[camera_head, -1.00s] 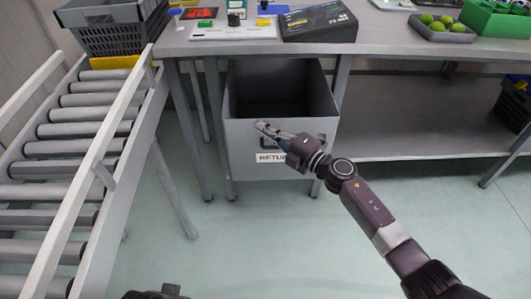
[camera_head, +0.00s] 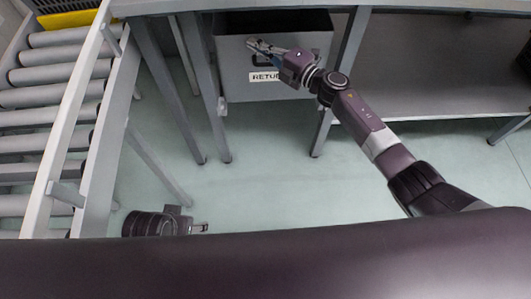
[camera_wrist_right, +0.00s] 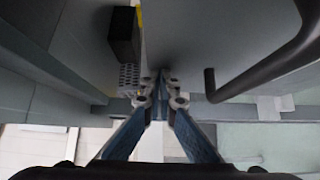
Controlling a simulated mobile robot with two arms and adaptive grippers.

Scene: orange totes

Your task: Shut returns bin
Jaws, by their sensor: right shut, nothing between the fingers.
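The returns bin (camera_head: 236,85) is a grey drawer under the workbench, with a partly hidden label reading "RETU".
A roller conveyor (camera_head: 50,95) stands at the left. Bench legs (camera_head: 338,95) flank the bin, and a lower shelf (camera_head: 430,85) extends to the right. The floor (camera_head: 260,190) in front of the bin is clear.

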